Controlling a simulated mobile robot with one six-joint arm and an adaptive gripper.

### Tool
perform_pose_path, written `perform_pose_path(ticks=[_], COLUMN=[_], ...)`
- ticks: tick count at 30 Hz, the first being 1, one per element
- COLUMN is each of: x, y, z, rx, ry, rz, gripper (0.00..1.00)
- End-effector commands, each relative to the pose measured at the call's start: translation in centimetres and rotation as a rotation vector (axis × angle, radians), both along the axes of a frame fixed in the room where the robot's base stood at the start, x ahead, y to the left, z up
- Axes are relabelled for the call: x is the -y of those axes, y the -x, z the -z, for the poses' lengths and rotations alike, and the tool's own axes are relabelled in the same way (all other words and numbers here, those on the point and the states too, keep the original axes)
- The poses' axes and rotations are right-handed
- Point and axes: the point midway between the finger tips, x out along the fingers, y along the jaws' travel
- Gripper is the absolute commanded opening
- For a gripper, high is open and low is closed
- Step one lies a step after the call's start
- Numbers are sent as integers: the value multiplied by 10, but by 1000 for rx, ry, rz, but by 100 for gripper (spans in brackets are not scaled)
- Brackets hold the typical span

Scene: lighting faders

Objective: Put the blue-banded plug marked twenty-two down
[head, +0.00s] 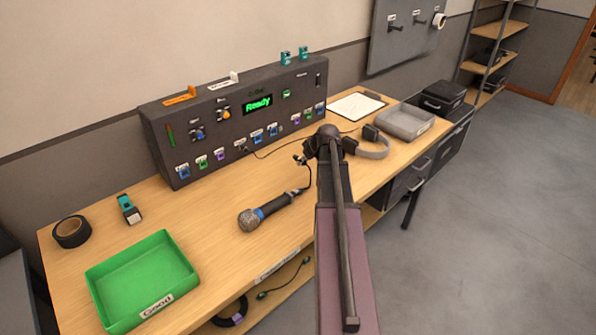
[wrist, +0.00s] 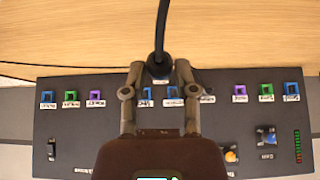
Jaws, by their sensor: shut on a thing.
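My gripper (wrist: 158,70) is shut on a dark plug (wrist: 159,68), from which a thick black cable runs to the top of the wrist view. The plug's band and number are not readable. In the head view my arm hides most of the gripper; its fingertips (head: 300,160) show just left of the arm, above the table. A microphone (head: 264,214) with a blue band lies on the table, its cable running up toward the gripper. The dark fader console (head: 150,135) stands at the back; its row of coloured sockets is beyond the gripper in the wrist view (wrist: 75,140).
A green tray (head: 105,280) with a label is at the front left, near black tape (head: 71,232) and a small teal-topped block (head: 129,210). Headphones (head: 371,146), a grey tray (head: 425,121) and a paper (head: 355,104) are to the right. Bare wood lies around the microphone.

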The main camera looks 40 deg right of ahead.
Motion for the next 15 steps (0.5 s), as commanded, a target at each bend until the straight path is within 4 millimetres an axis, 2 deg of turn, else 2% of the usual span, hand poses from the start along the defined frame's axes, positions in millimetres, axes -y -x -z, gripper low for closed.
perform_pose_path(ticks=[15], x=[-67], y=[85], z=[-4], rx=[1], ry=[0], rz=[-1], gripper=[0])
